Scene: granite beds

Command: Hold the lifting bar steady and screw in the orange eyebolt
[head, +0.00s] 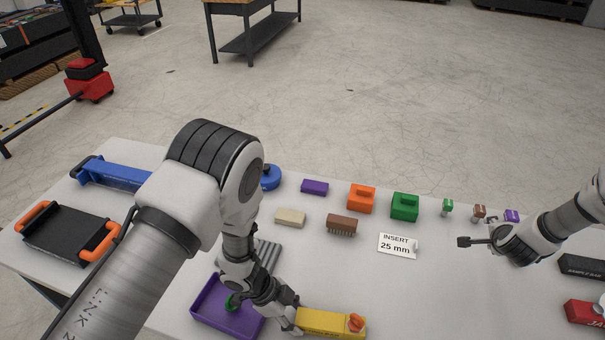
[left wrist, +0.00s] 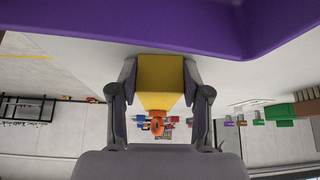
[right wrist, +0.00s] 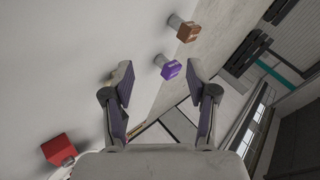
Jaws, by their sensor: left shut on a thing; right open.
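The yellow lifting bar (head: 325,322) lies at the front of the table. The orange eyebolt (head: 355,323) shows at its right end; how deep it sits I cannot tell. My left gripper (head: 294,316) is shut on the bar's left end. In the left wrist view the lifting bar (left wrist: 160,80) is between both fingers, with the orange eyebolt (left wrist: 157,125) beyond. My right gripper (head: 470,241) is open and empty above the table's right side, apart from the bar. In the right wrist view a purple-headed small piece (right wrist: 171,70) shows beyond its fingertips (right wrist: 158,82).
A purple tray (head: 205,310) with a green piece stands left of the bar. An "INSERT 25 mm" card (head: 397,246) lies behind it. Brown (head: 341,224), orange (head: 361,200) and green (head: 404,207) blocks stand further back. A red item (head: 584,312) lies at right.

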